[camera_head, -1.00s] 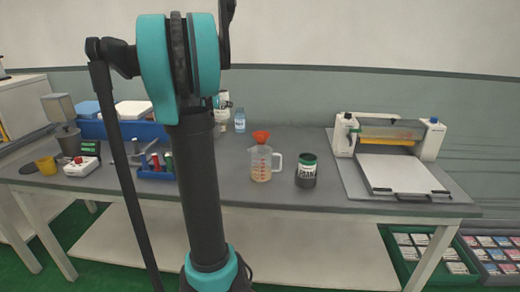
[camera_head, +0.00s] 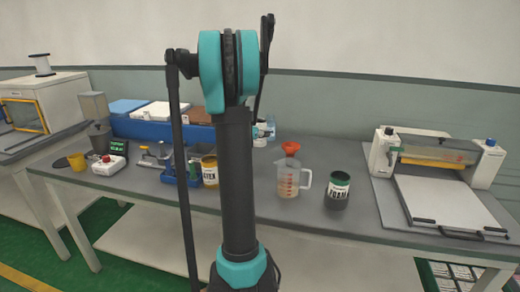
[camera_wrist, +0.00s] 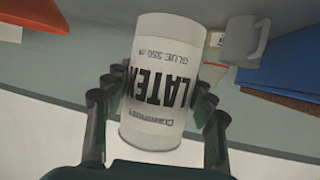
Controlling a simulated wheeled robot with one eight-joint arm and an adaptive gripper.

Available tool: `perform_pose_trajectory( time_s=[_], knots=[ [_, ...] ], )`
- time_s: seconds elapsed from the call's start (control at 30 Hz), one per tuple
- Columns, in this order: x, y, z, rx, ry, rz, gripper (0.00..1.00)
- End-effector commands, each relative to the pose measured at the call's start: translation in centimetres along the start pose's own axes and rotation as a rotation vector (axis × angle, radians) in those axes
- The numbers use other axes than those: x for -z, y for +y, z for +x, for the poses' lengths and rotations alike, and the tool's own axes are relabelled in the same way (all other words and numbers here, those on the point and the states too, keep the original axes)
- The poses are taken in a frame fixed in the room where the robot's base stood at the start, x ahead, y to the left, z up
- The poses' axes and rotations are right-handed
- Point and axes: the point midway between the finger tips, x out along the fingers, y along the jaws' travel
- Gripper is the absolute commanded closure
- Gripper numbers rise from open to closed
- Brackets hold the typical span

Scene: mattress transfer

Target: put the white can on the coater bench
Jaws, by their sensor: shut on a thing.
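The white can (camera_wrist: 160,60), lettered LATEX, is between the fingers of my gripper (camera_wrist: 160,95) in the wrist view, with fingers on both sides of it. Its lettering appears upside down there. The coater bench (camera_head: 362,212) is a long grey table across the head view. The coater (camera_head: 445,195), a white machine with a flat bed, stands at its right end.
A measuring jug with an orange funnel (camera_head: 290,180) and a dark green FOAM can (camera_head: 337,190) stand mid-bench. A yellow-labelled can (camera_head: 210,172) and a blue rack (camera_head: 180,172) are left of my arm. Bare bench lies between the FOAM can and the coater.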

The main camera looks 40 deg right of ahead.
Motion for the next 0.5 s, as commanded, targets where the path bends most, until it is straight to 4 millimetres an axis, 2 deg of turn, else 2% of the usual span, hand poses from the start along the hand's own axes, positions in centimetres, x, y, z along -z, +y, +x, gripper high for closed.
perform_pose_trajectory(
  time_s=[0.13, 0.37, 0.5],
  knots=[
    [-2.4, 0.0, 1.0, 0.0, 0.0, 0.0, 0.88],
    [-4.0, 0.0, 1.7, 0.0, 0.0, 0.0, 0.88],
    [-5.7, 0.0, 2.4, 0.0, 0.0, 0.0, 0.88]
  ],
)
